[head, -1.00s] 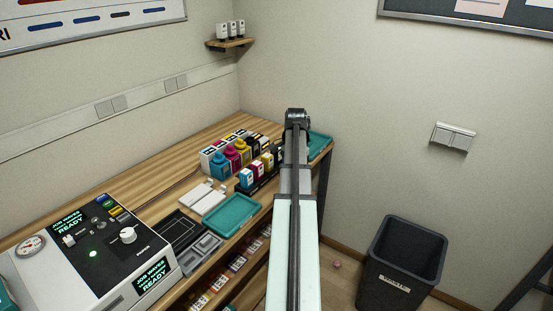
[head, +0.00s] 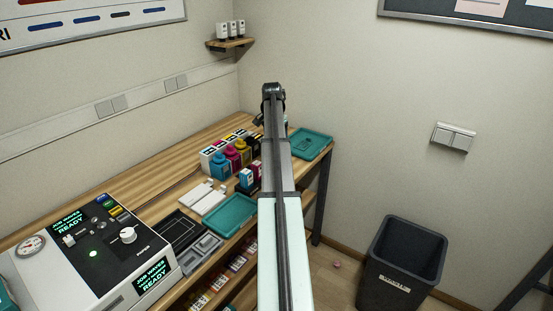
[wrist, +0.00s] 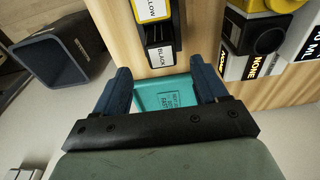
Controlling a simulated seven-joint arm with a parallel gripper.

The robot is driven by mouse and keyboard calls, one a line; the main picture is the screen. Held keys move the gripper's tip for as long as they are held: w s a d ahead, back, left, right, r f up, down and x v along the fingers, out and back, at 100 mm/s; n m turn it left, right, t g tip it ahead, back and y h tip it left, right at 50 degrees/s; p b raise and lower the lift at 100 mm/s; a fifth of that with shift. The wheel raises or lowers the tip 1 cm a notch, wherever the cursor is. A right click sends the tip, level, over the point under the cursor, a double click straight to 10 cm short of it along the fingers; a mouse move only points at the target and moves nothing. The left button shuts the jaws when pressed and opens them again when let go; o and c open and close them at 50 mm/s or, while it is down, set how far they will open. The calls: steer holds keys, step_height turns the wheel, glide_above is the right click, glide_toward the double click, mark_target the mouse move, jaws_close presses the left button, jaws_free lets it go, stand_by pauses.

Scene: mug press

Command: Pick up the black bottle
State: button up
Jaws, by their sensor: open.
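The black bottle (wrist: 258,35) shows at the upper right of the wrist view, cap toward the camera, with a white label on its side. In the head view the black bottle (head: 254,144) stands at the far end of the colour bottle row, partly hidden by my arm. My gripper (wrist: 165,86) is open and empty, its dark blue fingers apart. The bottle lies to the right of the fingers, outside them. In the head view my arm hides most of the gripper.
A yellow bottle (wrist: 284,5) stands beside the black one. A black-labelled cartridge (wrist: 160,52) is just ahead of the fingers. A teal tray (head: 311,143) lies at the bench's far right end. A second teal tray (head: 229,213) lies nearer. A bin (head: 402,266) stands on the floor.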

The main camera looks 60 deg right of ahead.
steer(key=shift+w+d+f, duration=0.1)
steer(key=shift+d+f, duration=0.05)
steer(key=shift+f, duration=1.3)
steer(key=shift+s+d+f, duration=0.1)
steer(key=shift+d+f, duration=0.1)
steer(key=shift+f, duration=1.25)
steer(key=shift+w+d+f, duration=0.1)
steer(key=shift+d+f, duration=0.05)
steer(key=shift+f, duration=1.3)
steer(key=shift+c, duration=0.2)
steer(key=c, duration=1.1)
steer(key=r, duration=0.9)
steer(key=shift+w+a+r, duration=0.15)
steer(key=shift+w+r, duration=0.15)
steer(key=shift+r, duration=0.05)
steer(key=w+r, duration=0.1)
steer(key=w, duration=0.3)
steer(key=w+r, duration=0.1)
steer(key=w, duration=0.4)
steer(key=w+d+r, duration=0.1)
steer(key=w+r, duration=0.1)
steer(key=w, duration=0.3)
steer(key=shift+w, duration=0.25)
